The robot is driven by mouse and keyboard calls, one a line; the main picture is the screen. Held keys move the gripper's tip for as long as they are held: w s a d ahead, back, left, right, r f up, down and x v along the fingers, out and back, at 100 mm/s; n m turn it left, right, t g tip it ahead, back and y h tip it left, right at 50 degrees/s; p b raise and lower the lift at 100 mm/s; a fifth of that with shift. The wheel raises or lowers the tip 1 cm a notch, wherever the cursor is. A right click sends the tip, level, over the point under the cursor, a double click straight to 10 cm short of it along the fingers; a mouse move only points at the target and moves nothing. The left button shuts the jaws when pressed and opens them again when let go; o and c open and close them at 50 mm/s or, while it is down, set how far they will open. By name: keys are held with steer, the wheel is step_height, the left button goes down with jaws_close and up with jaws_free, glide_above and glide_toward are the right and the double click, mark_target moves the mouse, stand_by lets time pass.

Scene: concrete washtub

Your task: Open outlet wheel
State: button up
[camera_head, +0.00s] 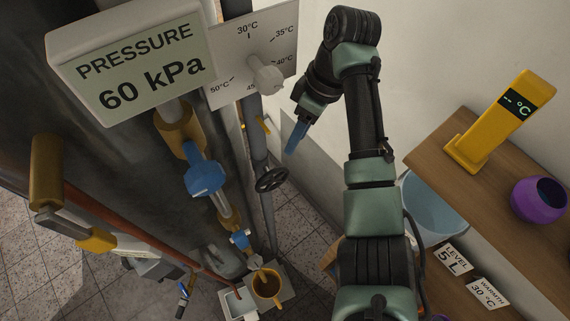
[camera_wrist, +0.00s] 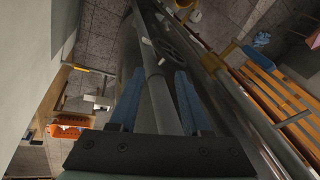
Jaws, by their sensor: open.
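A dark handwheel (camera_head: 271,179) sits on a vertical grey pipe (camera_head: 258,135) in the middle of the head view. The wheel also shows in the wrist view, beyond the fingertips (camera_wrist: 181,50). My gripper (camera_head: 293,150) has blue fingers pointing down, just above and to the right of the wheel in the head view. It is open, and in the wrist view (camera_wrist: 160,74) the grey pipe runs between its two blue fingers in the picture. I see no contact with the wheel. Which wheel is the outlet wheel is not labelled.
A pressure display (camera_head: 150,75) reading 60 kPa and a temperature dial (camera_head: 267,78) are at the upper left. A blue valve (camera_head: 205,177) sits on another pipe. A wooden shelf (camera_head: 425,160) with a yellow thermometer (camera_head: 500,120) and purple pot (camera_head: 538,199) stands at right.

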mark_target(284, 168)
steer(key=a+f+m+b, duration=0.1)
steer(key=f+m, duration=0.2)
steer(key=m, duration=0.5)
steer(key=s+f+m+y+b, duration=0.1)
steer(key=f+m, duration=0.2)
steer(key=m, duration=0.5)
steer(key=a+f+m, duration=0.1)
steer(key=f+m, duration=0.2)
steer(key=m, duration=0.6)
steer(key=shift+s+a+f+b, duration=0.15)
steer(key=shift+s+a+b, duration=0.2)
steer(key=shift+b, duration=0.05)
steer(key=shift+c, duration=0.3)
jaws_close()
